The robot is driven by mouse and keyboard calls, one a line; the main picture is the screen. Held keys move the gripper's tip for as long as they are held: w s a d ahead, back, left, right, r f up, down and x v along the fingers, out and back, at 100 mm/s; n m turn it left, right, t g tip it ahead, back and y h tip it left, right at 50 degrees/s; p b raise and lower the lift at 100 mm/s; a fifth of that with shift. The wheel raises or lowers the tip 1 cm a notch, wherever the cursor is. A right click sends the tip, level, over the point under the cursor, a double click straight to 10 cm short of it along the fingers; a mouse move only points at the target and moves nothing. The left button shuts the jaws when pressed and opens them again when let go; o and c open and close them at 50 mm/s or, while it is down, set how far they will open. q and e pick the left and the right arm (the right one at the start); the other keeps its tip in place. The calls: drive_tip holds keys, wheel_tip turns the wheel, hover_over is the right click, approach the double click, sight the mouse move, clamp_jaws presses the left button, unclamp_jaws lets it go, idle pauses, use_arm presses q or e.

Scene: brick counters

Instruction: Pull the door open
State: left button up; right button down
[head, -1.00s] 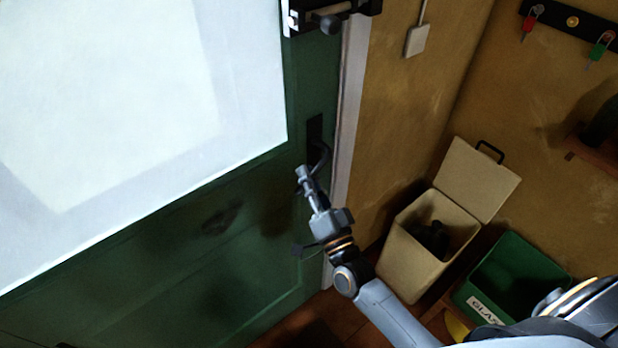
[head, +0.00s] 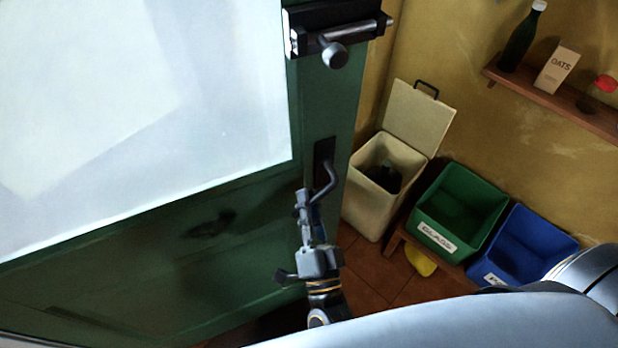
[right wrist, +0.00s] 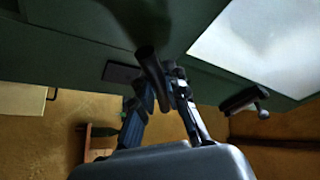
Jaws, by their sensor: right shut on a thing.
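The green door (head: 250,280) with its large bright window pane (head: 130,100) fills the left of the head view. Its free edge stands away from the wall, with the room's bins showing past it. A dark lever handle (head: 328,183) sits on a black plate near that edge. My right gripper (head: 303,196) is at the handle. In the right wrist view its two fingers (right wrist: 165,85) are shut around the handle (right wrist: 150,65). A bolt (head: 337,45) is fixed on the door above the handle. My left gripper is not in view.
Past the door edge stand a cream bin (head: 365,200) with its lid up, a green crate (head: 445,240) labelled glass and a blue crate (head: 530,225). A shelf (head: 560,100) on the yellow wall holds a bottle (head: 522,40) and an oats carton (head: 558,68).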

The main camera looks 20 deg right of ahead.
drive_tip(key=shift+m+h, duration=0.5)
drive_tip(key=shift+h, duration=0.2)
drive_tip(key=shift+s, duration=2.5)
drive_tip(key=c, duration=1.3)
unclamp_jaws()
drive_tip(key=shift+g, duration=0.3)
drive_tip(key=shift+c, duration=0.2)
drive_tip(key=v, duration=0.7)
drive_tip(key=shift+s, duration=0.2)
drive_tip(key=shift+a+f, duration=0.1)
drive_tip(key=shift+f, duration=0.05)
drive_tip(key=shift+c, duration=0.4)
